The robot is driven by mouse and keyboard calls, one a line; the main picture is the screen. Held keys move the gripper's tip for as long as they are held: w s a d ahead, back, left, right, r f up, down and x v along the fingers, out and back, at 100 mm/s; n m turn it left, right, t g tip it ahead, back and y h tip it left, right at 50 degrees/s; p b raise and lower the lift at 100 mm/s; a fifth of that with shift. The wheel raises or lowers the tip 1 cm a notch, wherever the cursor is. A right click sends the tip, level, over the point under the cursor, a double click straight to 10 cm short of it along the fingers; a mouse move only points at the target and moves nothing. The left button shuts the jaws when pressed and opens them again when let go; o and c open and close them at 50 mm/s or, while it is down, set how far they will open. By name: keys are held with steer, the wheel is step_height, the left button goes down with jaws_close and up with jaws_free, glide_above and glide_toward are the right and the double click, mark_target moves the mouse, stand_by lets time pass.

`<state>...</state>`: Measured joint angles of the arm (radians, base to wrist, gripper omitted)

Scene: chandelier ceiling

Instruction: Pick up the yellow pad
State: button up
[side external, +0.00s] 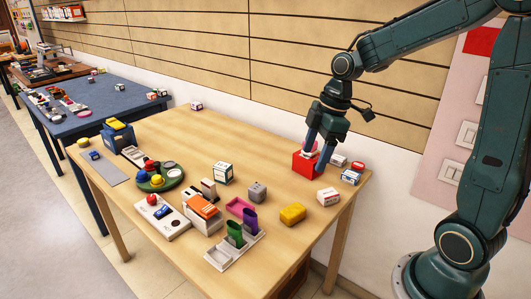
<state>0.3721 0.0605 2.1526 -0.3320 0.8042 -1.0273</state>
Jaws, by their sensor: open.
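A yellow block (293,214), which looks like the yellow pad, lies alone on the front right part of the wooden table (262,283). Another yellow item (117,124) rests on a blue box at the far left end. My gripper (316,158) points down at the right rear of the table, behind the yellow block and apart from it. I cannot tell whether the fingers touch the box.
Small boxes stand right of my gripper, and a white box (328,196) lies nearer the right edge. A grey cube (257,191), a pink tray (240,207) and a compartment tray with green and purple items are left of the yellow block. The rear middle table is mostly clear.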

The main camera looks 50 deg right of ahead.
mark_target(294, 209)
steer(key=w+d+f+n+y, duration=0.1)
steer(key=w+d+f+n, duration=0.1)
steer(key=f, duration=0.3)
steer(key=w+d+f+n+g+y, duration=0.1)
steer(key=w+d+f+n, duration=0.1)
steer(key=d+f+n, duration=0.1)
step_height(294, 209, down, 3)
steer(key=shift+w+d+r, duration=0.2)
steer(key=shift+w+d, duration=0.1)
steer(key=shift+d, duration=0.45)
steer(key=shift+x, duration=4.3)
steer(key=shift+a+f, duration=0.1)
steer(key=shift+a, duration=0.15)
steer(key=shift+x, duration=2.4)
steer(key=shift+w, duration=0.1)
